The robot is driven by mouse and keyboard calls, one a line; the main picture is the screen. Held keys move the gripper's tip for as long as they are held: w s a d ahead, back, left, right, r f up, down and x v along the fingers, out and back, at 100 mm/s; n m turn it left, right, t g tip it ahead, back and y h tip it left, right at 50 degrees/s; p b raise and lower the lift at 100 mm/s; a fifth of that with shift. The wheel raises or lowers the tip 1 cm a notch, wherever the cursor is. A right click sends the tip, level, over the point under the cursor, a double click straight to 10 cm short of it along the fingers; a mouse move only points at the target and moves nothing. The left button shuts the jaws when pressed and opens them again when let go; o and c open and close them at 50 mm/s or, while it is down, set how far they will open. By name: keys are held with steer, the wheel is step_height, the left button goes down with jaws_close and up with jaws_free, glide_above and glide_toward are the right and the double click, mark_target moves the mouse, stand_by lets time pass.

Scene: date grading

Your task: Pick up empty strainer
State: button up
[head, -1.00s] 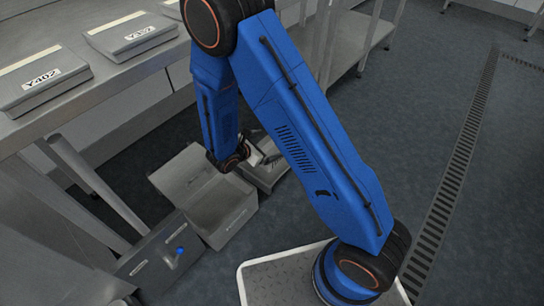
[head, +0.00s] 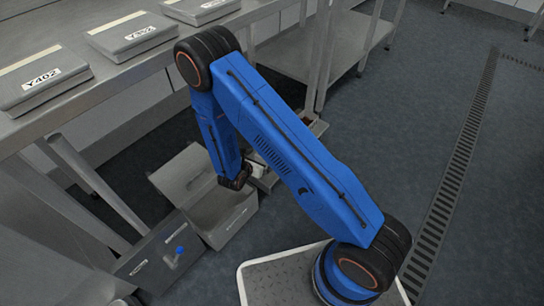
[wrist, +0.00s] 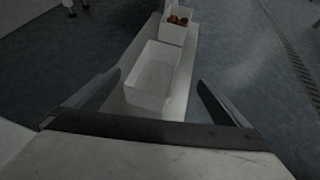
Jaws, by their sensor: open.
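An empty, pale rectangular open container (wrist: 150,78), which looks like the empty strainer, sits on a long pale surface in the wrist view. I cannot make out holes in it. My gripper (wrist: 158,77) is open, its two fingers spread to the left and right of the container in the picture. Nothing is between them, and I cannot tell how far above it they are. In the head view my arm's end is over the floor-level metal boxes, and the fingers are not clearly visible. The arm hides part of what lies behind it there.
A smaller container (wrist: 173,32) with reddish-brown dates stands beyond the empty one. An open grey metal box (head: 232,226) and a box with a blue knob (head: 160,258) are low beside the steel table (head: 75,109). Open floor lies to the right.

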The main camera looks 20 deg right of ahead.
steer(key=shift+a+x, duration=0.15)
steer(key=shift+x, duration=2.3)
steer(key=shift+a+x, duration=0.15)
steer(key=shift+x, duration=2.3)
steer(key=shift+w+f, duration=0.15)
steer(key=shift+c, duration=0.3)
steer(key=c, duration=1.5)
